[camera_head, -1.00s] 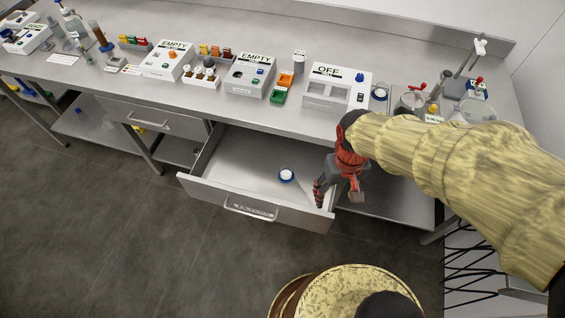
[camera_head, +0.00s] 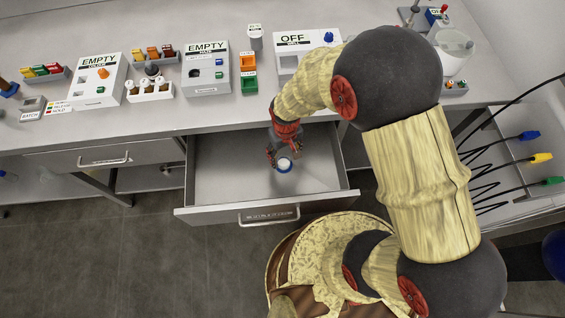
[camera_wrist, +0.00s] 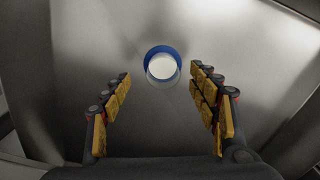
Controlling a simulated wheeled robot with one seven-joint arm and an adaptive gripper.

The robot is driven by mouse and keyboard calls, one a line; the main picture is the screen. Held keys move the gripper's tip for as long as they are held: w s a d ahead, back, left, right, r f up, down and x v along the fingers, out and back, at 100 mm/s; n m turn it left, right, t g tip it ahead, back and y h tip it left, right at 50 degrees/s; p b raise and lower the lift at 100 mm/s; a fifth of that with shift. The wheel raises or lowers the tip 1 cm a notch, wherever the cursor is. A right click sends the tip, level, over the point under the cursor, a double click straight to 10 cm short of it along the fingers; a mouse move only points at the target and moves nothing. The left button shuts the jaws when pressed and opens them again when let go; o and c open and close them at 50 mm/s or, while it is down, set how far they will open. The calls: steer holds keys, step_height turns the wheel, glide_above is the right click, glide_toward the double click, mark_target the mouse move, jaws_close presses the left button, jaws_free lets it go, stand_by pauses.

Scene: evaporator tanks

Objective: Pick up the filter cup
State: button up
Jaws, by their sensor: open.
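The filter cup (camera_head: 284,165) is a small round cup with a blue rim and a white inside. It sits on the floor of the open drawer (camera_head: 225,180). In the wrist view the cup (camera_wrist: 162,66) is seen from above, a little beyond the fingertips and roughly centred between them. My gripper (camera_head: 278,155) is over the drawer, just above and beside the cup. In the wrist view its fingers (camera_wrist: 160,84) are spread wide apart with nothing between them. The cup appears apart from both fingers.
The drawer's front panel with its handle (camera_head: 269,215) and its side walls surround the cup, with bare floor around it. The bench above carries boxes marked EMPTY (camera_head: 206,68) and OFF (camera_head: 293,62). A closed drawer (camera_head: 105,160) is at the left.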

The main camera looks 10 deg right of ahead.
mark_target(284, 164)
steer(key=f+b, duration=0.1)
steer(key=f, duration=0.2)
steer(key=f+b, duration=0.1)
steer(key=f, duration=0.1)
steer(key=shift+a+f+b, duration=0.1)
steer(key=shift+a+b, duration=0.15)
steer(key=shift+b, duration=0.05)
steer(key=c, duration=1.3)
